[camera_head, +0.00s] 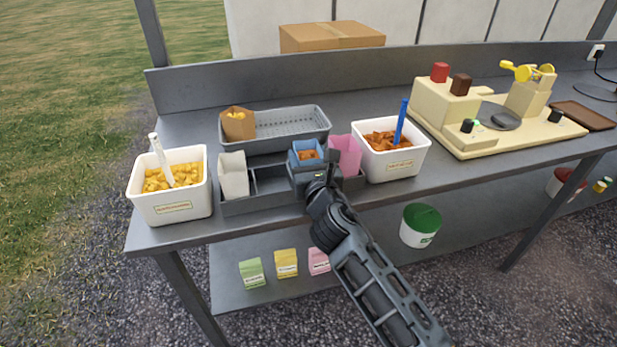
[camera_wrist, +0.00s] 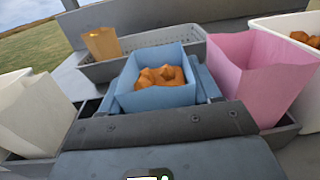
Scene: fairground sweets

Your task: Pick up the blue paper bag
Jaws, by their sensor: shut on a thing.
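The blue paper bag (camera_head: 303,148) stands open-topped in the middle of the bench, with orange-brown sweets inside. It also shows in the wrist view (camera_wrist: 158,97), upright and centred in front of my gripper. My gripper (camera_head: 318,172) reaches it from the front and is shut on it, with parts of the fingers showing at both sides of the bag. The bag's lower part is hidden behind the gripper. I cannot tell whether its base touches the grey divided holder (camera_head: 262,205).
A white bag (camera_head: 233,175) and a pink bag (camera_head: 344,152) stand close on either side. Behind is a grey tray (camera_head: 290,125) with a brown bag (camera_head: 238,122). White tubs (camera_head: 180,212) (camera_head: 395,168) flank the holder. A cream machine (camera_head: 490,135) stands at the right.

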